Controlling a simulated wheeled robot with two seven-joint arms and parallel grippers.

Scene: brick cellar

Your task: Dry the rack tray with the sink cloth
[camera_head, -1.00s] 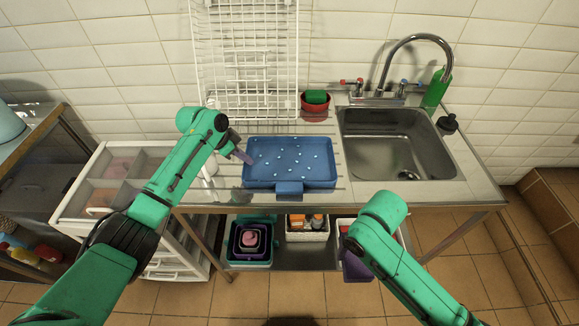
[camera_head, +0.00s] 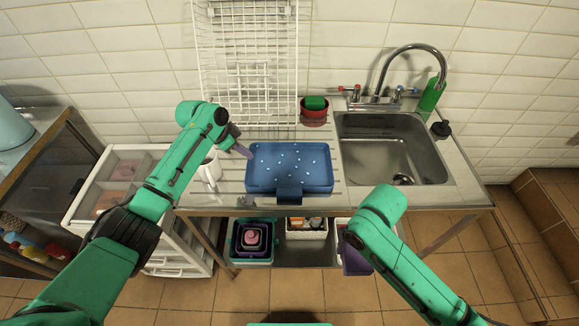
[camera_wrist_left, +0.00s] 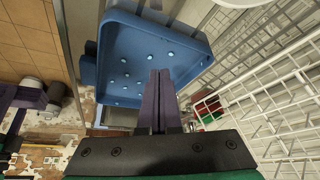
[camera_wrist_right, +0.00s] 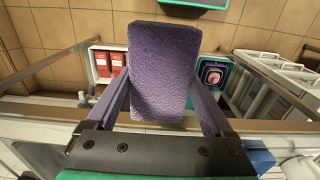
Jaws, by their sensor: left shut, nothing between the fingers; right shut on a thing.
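The blue rack tray (camera_head: 290,168) lies on the ribbed drainboard left of the sink, with several pale drops on its floor. It also shows in the left wrist view (camera_wrist_left: 133,70). My left gripper (camera_head: 242,151) is at the tray's left edge, its purple fingers shut and empty; the left wrist view shows them (camera_wrist_left: 159,85) in front of the tray. My right gripper (camera_wrist_right: 158,85) is shut on a purple, rough-textured slab, apparently the sink cloth (camera_wrist_right: 163,60).
A steel sink (camera_head: 392,150) with a tap (camera_head: 412,50) is on the right. A white wire rack (camera_head: 245,60) stands behind the tray. A white mug (camera_head: 211,168) is left of it, and a red pot (camera_head: 314,115) behind. Bins (camera_head: 252,243) sit on the shelf below.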

